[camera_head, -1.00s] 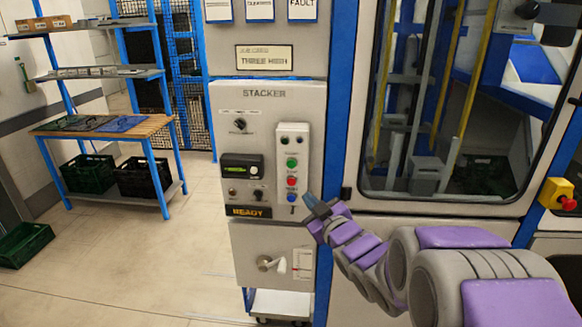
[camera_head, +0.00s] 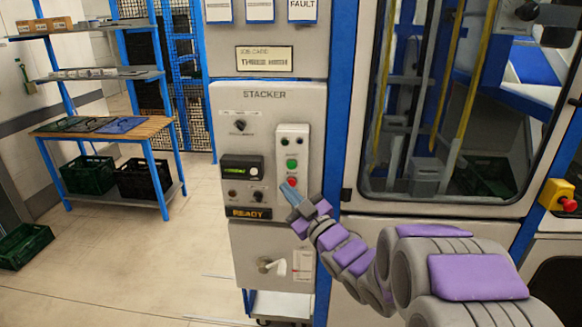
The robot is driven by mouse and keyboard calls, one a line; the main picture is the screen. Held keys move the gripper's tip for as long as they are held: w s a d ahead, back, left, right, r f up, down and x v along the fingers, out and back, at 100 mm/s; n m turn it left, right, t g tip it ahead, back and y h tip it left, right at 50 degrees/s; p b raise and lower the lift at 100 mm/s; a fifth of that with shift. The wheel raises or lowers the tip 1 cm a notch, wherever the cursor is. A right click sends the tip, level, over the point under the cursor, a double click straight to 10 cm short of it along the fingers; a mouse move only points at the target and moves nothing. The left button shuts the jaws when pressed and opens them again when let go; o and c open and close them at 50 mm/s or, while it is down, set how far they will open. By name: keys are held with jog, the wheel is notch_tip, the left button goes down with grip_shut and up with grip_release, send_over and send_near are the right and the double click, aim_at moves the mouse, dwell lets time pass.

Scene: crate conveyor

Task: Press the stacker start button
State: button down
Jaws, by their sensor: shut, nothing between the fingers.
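The stacker control panel (camera_head: 262,105) is a grey box labelled STACKER. Its raised button strip (camera_head: 304,150) carries a green button (camera_head: 292,164) and a red button (camera_head: 292,181), with small dark parts near the top. My gripper (camera_head: 286,187) is shut and empty. Its tip is in front of the strip, just below and left of the red button in the picture. It hides the lower part of the strip, including the blue button. I cannot tell whether the tip touches the panel.
A display reading READY (camera_head: 248,212) and a rotary switch (camera_head: 240,125) are on the panel. A lever handle (camera_head: 268,265) is below. A windowed machine door (camera_head: 440,110) is at right, with a red emergency stop (camera_head: 569,205). A shelf bench (camera_head: 105,128) stands left over open floor.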

aim_at(292, 166)
jog(key=shift+w+d+p, duration=0.2)
jog(key=shift+w+p, duration=1.15)
jog(key=shift+w, duration=2.9)
jog(key=shift+w, duration=0.1)
jog(key=shift+w+r, duration=0.1)
jog(key=shift+w, duration=0.2)
